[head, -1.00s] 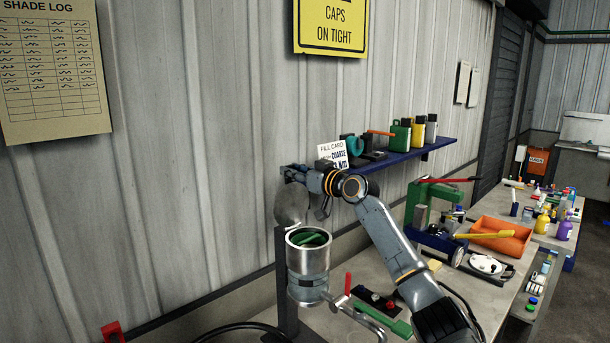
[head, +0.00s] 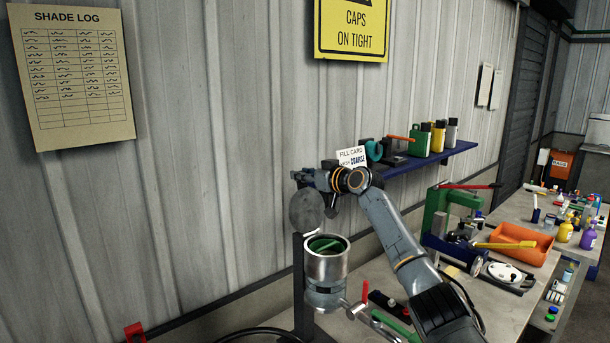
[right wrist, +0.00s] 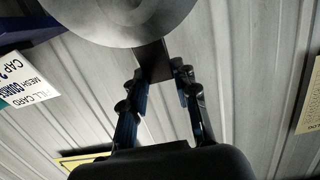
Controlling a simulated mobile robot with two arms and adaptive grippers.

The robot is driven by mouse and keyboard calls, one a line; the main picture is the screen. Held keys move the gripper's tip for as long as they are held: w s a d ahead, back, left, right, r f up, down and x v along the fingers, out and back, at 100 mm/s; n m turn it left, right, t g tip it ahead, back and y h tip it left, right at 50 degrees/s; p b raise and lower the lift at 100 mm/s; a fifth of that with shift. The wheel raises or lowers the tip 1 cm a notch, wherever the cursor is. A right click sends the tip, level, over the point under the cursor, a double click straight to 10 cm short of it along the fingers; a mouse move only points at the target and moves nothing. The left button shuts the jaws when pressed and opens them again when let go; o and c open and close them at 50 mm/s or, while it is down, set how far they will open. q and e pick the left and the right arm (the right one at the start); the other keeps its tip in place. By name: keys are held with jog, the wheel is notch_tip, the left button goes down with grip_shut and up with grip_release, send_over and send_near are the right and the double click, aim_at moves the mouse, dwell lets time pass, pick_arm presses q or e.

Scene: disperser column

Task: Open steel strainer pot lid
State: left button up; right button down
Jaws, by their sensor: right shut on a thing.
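The steel strainer pot (head: 327,268) is mounted on a dark post at the left end of the bench. Its top is open, and something green shows inside. Its round grey lid (head: 305,210) stands up steeply behind and left of the rim. The right wrist view shows the lid disc (right wrist: 118,12) with a dark tab (right wrist: 154,62) at its edge. My right gripper (head: 302,177) is at the lid's upper edge; in the right wrist view its fingers (right wrist: 158,85) are shut on the tab. My left gripper is not in view.
A red-handled crank (head: 364,292) stands beside the pot. A blue wall shelf (head: 440,155) with bottles is behind my right arm. A green press (head: 440,212), an orange tray (head: 515,245) and bottles crowd the bench to the right. The wall is close behind the lid.

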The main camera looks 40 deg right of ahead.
jog(key=c, duration=1.3)
grip_release()
jog(key=shift+d+r, duration=0.1)
jog(key=shift+r, duration=0.6)
jog(key=o, duration=0.3)
jog(key=shift+w+f, duration=0.25)
jog(key=shift+f, duration=0.15)
jog(key=s+r, duration=0.1)
jog(key=s, duration=1.1)
jog(key=shift+d+r, duration=0.3)
jog(key=shift+f, duration=0.15)
